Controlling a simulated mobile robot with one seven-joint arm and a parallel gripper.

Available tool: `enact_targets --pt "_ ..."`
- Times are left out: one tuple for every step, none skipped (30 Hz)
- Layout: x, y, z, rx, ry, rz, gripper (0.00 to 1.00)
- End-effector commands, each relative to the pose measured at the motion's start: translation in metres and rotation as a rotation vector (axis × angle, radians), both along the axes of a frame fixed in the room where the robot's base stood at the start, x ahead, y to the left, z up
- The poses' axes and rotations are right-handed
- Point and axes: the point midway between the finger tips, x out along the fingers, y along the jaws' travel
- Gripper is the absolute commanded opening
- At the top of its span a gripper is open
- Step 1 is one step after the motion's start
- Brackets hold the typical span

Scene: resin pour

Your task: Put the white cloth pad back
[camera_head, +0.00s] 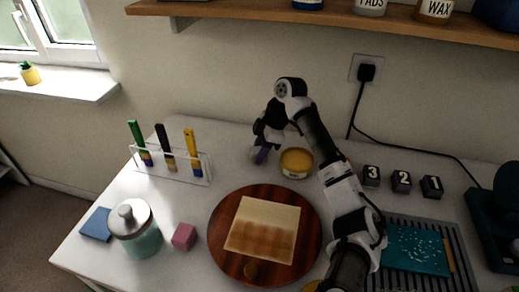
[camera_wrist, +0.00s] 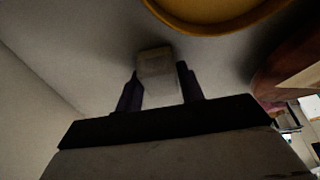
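My gripper (camera_head: 262,154) is low over the back of the white table, just left of a round amber-filled tin (camera_head: 297,163). In the wrist view, its two dark fingers (camera_wrist: 160,88) press on both sides of a pale, greyish-white block, the white cloth pad (camera_wrist: 156,66). The pad sticks out past the fingertips. The tin's yellow rim (camera_wrist: 215,22) shows beyond it. I cannot tell whether the pad touches the table. In the head view the pad is hidden or too small to make out.
A clear rack (camera_head: 172,170) with several coloured tools stands left. A round wooden board (camera_head: 222,238) with a pale panel (camera_head: 268,218) fills the front middle. A glass jar (camera_head: 138,240), pink cube (camera_head: 184,236) and blue pad (camera_head: 96,224) sit front left. Numbered black blocks (camera_head: 401,182) stand right.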

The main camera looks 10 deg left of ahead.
Motion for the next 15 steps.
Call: enact_targets --pt "-0.0001 0.0001 0.0002 0.000 0.000 0.000 0.45" --pt "-0.0001 0.0001 0.0002 0.000 0.000 0.000 0.49" --pt "-0.0001 0.0001 0.0002 0.000 0.000 0.000 0.54" --pt "-0.0001 0.0001 0.0002 0.000 0.000 0.000 0.58" --pt "-0.0001 0.0001 0.0002 0.000 0.000 0.000 0.58" --pt "-0.0001 0.0001 0.0002 0.000 0.001 0.000 0.58" --pt "0.0000 0.0001 0.0003 0.000 0.001 0.000 0.58" --pt "0.0000 0.0001 0.0003 0.000 0.001 0.000 0.58" --pt "0.0000 0.0001 0.0003 0.000 0.001 0.000 0.58" --pt "0.0000 0.0001 0.0003 0.000 0.001 0.000 0.58" --pt "0.0000 0.0001 0.0004 0.000 0.000 0.000 0.58" --pt "0.0000 0.0000 0.0011 0.000 0.000 0.000 0.58" --pt "0.0000 -0.0001 0.0022 -0.001 0.000 0.000 0.58" --pt "0.0001 -0.0001 0.0040 -0.001 0.000 0.000 0.58" --pt "0.0006 -0.0008 0.0053 0.000 0.000 0.000 0.58"
